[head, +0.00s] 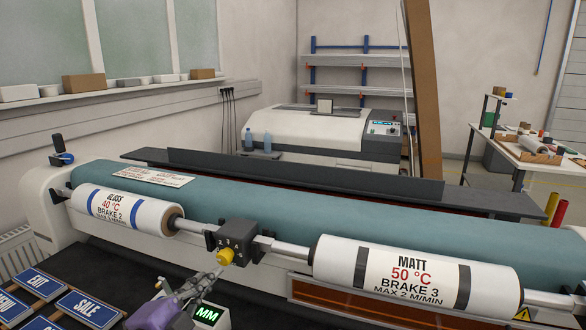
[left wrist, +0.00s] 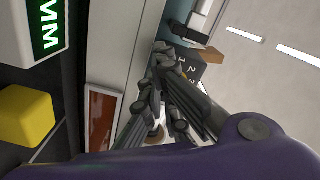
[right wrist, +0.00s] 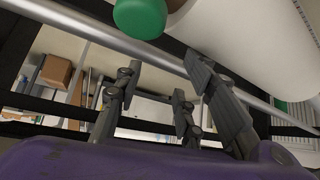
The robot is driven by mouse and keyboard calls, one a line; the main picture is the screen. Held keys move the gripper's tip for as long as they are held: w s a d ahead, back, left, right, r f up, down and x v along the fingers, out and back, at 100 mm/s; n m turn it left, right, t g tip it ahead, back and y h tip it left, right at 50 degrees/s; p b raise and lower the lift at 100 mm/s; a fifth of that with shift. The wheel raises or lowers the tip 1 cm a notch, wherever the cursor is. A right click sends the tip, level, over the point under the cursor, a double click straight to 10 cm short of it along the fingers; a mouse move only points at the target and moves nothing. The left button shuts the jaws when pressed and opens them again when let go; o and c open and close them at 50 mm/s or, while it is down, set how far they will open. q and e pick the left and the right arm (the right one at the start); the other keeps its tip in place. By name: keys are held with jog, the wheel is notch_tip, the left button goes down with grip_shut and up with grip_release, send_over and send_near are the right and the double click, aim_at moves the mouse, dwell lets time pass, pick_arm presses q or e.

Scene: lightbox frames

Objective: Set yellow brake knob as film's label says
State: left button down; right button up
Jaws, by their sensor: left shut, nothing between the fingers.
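The yellow brake knob (head: 226,257) sits on the front of a dark brake box (head: 238,238) between two film rolls. The box's numbers 1, 2 and 3 show in the left wrist view (left wrist: 184,66); the knob's setting is too small to tell. The left roll (head: 125,212) is labelled GLOSS, 40 °C, BRAKE 2. The right roll (head: 415,275) is labelled MATT, 50 °C, BRAKE 3, MAX 2 M/MIN. My left gripper (head: 217,273) is shut and empty just below the knob; I cannot tell if they touch. My right gripper (right wrist: 158,85) is open and empty, outside the head view.
A green display reading MM (head: 207,315) stands below the left gripper. Blue signs (head: 88,308) reading EXIT and SALE lie at lower left. A teal roller (head: 300,220) runs behind the film rolls. A green round part (right wrist: 140,17) is near the right fingers.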

aim_at(225, 256)
pick_arm(q)
jog(key=shift+w+d+r, duration=0.15)
jog(key=shift+w, duration=0.25)
jog(key=shift+w+d+r, duration=0.1)
jog(key=shift+w+r, duration=0.05)
jog(key=shift+w, duration=0.25)
pick_arm(e)
jog(key=shift+r, duration=0.35)
pick_arm(q)
jog(key=shift+d+r+p, duration=0.2)
jog(key=shift+r+p, duration=0.05)
jog(key=shift+p, duration=0.05)
pick_arm(e)
jog(key=shift+w+a+r, duration=0.15)
jog(key=shift+w+r, duration=0.15)
jog(key=shift+r, duration=0.05)
pick_arm(q)
jog(key=shift+w+a+r+p, duration=0.1)
jog(key=shift+a+r+p, duration=0.05)
jog(key=shift+r+p, duration=0.45)
pick_arm(e)
jog(key=shift+w+a+r, duration=0.2)
jog(key=shift+r, duration=0.35)
